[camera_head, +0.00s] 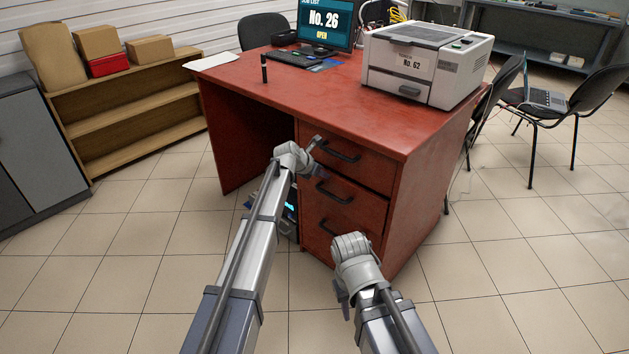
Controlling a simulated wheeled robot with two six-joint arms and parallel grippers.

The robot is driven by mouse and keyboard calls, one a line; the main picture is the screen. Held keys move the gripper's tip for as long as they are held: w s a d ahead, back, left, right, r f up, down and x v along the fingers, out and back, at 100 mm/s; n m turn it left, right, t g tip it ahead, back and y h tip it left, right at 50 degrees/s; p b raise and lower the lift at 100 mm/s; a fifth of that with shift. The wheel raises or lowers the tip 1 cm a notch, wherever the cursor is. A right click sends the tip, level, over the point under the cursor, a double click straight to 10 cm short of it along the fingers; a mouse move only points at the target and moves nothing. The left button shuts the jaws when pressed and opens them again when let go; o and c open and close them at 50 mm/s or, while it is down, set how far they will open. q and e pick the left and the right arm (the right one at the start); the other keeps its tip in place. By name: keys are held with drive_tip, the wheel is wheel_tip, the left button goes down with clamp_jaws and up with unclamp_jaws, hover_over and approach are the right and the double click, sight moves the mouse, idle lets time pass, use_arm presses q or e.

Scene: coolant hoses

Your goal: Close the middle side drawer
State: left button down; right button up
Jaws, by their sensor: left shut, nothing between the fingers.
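The red desk (420,125) has a stack of three drawers with dark bar handles under its right side. The middle side drawer (368,201) shows its front and handle (334,193). It looks nearly flush with the drawers above and below, and I cannot tell whether a small gap is left. My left gripper (316,155) is shut and empty, in front of the left edge of the top drawer (372,172), above and left of the middle handle. I cannot tell whether it touches. My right gripper (352,246) is low, before the bottom drawer (318,209); its fingers are not clear.
A printer (425,62), monitor (325,22), keyboard (299,58) and dark upright object (264,68) stand on the desk. A computer case (289,205) sits under it behind my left arm. Chairs (545,105) stand at the right. The tiled floor (510,265) right of the desk is free.

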use_arm(q)
drive_tip(key=shift+w+d, duration=0.65)
drive_tip(key=shift+w, duration=0.25)
drive_tip(key=shift+w+d+r, duration=0.1)
drive_tip(key=shift+w+d, duration=0.05)
